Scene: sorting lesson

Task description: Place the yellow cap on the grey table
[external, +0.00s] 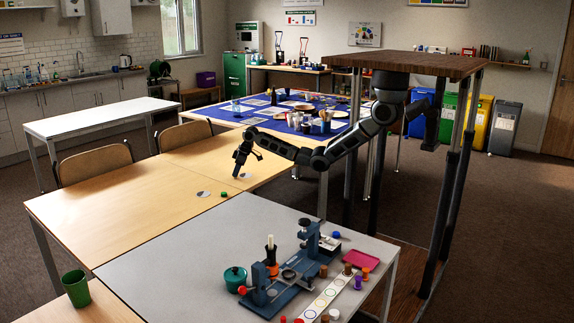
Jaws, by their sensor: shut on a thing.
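My gripper (237,174) points down low over the wooden tables, beyond the grey table. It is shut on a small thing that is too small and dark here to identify. I cannot make out the yellow cap anywhere for certain. A pale disc (246,176) lies just right of the fingertips. A small green cap (224,194) and another pale disc (203,194) lie nearer on the wood. The grey table (190,262) is in the foreground, with its left and far parts bare.
A green cup (76,288) stands at the lower left. Two chairs (95,162) line the wooden tables.

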